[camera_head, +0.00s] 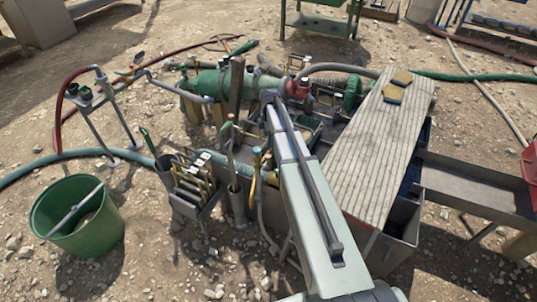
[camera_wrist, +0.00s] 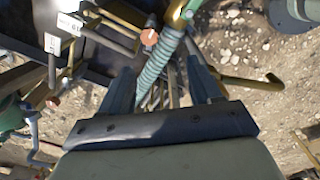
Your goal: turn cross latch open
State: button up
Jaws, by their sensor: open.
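My gripper (camera_wrist: 160,66) is open in the wrist view, with one finger on each side of a ribbed teal hose (camera_wrist: 155,72). I cannot tell whether the fingers touch it. An orange knob (camera_wrist: 149,37) and a brass-coloured bent bar (camera_wrist: 250,84) show beyond the fingertips. No part is clearly recognisable as the cross latch. In the head view my arm reaches away toward a green cylinder (camera_head: 213,84) and a red fitting (camera_head: 297,88). The fingers are not clear in that view, and the arm hides part of the equipment behind it.
A ribbed board (camera_head: 380,140) lies over the grey tank (camera_head: 402,222) right of my arm. A rack of tools (camera_head: 192,180) stands left of it. A green bucket (camera_head: 78,222) stands on the gravel at left. Hoses cross the ground, and open gravel lies at front left.

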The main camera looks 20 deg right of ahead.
aim_at(269, 155)
jog(key=f, duration=0.4)
jog(key=w+f, duration=0.1)
jog(key=f, duration=0.3)
jog(key=w+f, duration=0.1)
jog(key=f, duration=0.4)
jog(key=shift+d+f, duration=0.1)
jog(key=shift+d, duration=0.15)
jog(key=shift+c, duration=0.3)
jog(key=c, duration=1)
